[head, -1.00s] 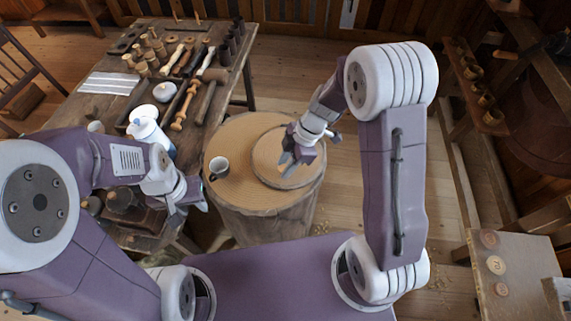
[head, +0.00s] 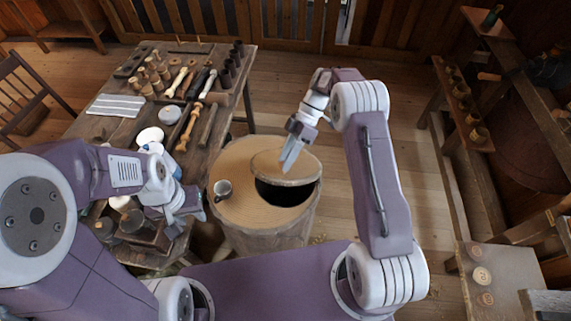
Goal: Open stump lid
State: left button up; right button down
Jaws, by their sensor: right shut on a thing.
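The wooden stump (head: 233,163) stands in front of me with a round, light-topped lid (head: 268,161). The lid sits off its opening, over the far part. A dark hollow (head: 282,194) shows in the stump below the lid's near edge. My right gripper (head: 288,164) is shut on the lid at its upper face; the grip itself is partly hidden by the fingers. My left gripper (head: 200,207) is empty, left of the stump; its jaw gap is not clear.
A workbench (head: 98,128) with several turned pieces and tools is at the left. A small table (head: 510,269) with round discs is at the lower right. Floor beyond the stump is clear.

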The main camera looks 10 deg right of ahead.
pick_arm(q)
jog(key=shift+r, duration=0.2)
pick_arm(e)
jog(key=shift+w+d+r+g+y, duration=0.15)
jog(key=shift+w+r+g, duration=0.15)
jog(key=shift+w+r, duration=0.15)
jog(key=shift+w+d+r+g+y, duration=0.15)
jog(key=shift+w+r+g, duration=0.15)
jog(key=shift+w+r, duration=0.15)
